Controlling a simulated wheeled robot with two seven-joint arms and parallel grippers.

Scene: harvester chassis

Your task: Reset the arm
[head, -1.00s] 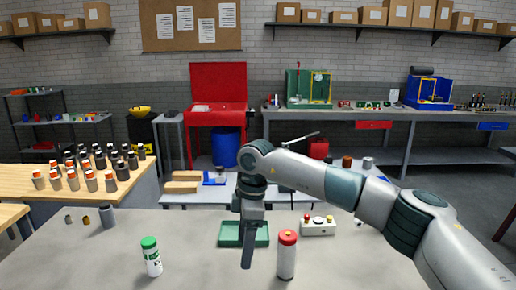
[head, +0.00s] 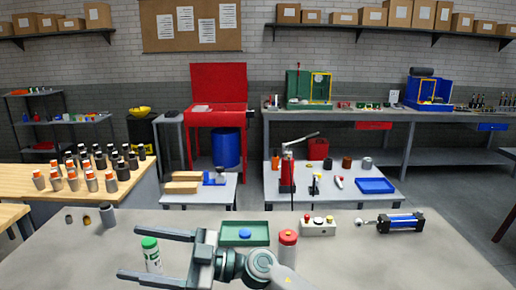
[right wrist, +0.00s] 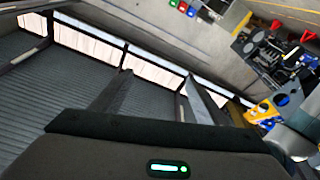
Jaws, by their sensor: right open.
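My right arm comes in low at the bottom middle of the head view, bent towards the left. Its gripper (head: 132,252) is open, with its fingers pointing left. In the picture a white bottle with a green cap (head: 150,243) shows between the fingers, but they do not close on it. The right wrist view shows both dark fingers (right wrist: 150,95) spread apart with nothing between them. My left gripper is not in view.
Behind are a green tray (head: 229,240) and a button box (head: 318,228). A blue cylinder (head: 400,222) lies at right. The table's left front is clear.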

